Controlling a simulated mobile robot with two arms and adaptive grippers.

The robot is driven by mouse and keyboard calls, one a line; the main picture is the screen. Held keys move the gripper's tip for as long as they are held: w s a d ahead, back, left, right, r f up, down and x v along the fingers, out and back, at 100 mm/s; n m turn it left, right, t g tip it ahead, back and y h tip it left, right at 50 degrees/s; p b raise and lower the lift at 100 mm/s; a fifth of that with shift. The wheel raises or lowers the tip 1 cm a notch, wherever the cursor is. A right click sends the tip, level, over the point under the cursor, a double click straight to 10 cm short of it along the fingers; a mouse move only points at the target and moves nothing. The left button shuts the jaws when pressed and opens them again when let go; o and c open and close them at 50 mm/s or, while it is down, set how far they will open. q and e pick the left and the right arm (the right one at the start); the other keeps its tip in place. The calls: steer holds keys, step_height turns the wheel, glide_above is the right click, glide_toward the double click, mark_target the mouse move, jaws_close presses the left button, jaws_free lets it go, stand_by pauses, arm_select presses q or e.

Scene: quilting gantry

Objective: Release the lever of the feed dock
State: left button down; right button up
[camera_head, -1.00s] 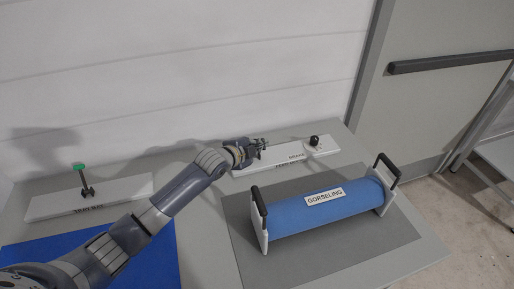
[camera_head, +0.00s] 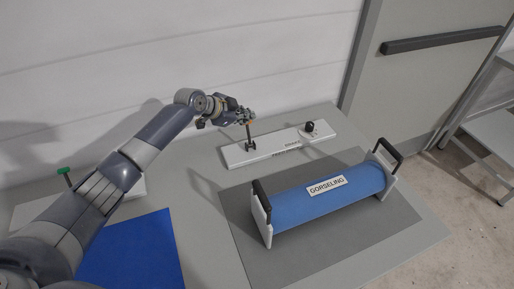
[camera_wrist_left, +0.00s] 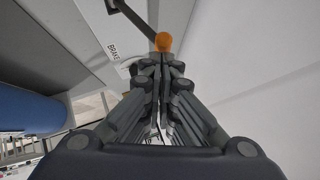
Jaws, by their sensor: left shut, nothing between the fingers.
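A white plate (camera_head: 270,151) on the table's back right carries a dark lever (camera_head: 248,135) that stands upright. The wrist view shows the lever's dark bar (camera_wrist_left: 135,18) with an orange knob (camera_wrist_left: 163,42) at its end. My left gripper (camera_head: 248,117) is shut and empty at the lever's top. In the wrist view its fingertips (camera_wrist_left: 157,66) are just short of the knob; I cannot tell whether they touch it. The plate's label reads "BRAKE" (camera_wrist_left: 113,50); its second line is unclear. No label naming the feed dock is readable. My right gripper is not in view.
A black knob (camera_head: 309,127) sits on the plate's right end. A blue roll (camera_head: 300,207) labelled "GORSELING" lies in a handled cradle on a grey mat (camera_head: 290,255). A green-tipped lever (camera_head: 65,171) stands at left, its plate partly behind my arm. A blue mat (camera_head: 140,250) lies front left.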

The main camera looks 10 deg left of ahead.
arm_select(q)
steer(key=shift+r+p, duration=0.55)
steer(key=shift+r, duration=0.35)
steer(key=shift+r, duration=0.1)
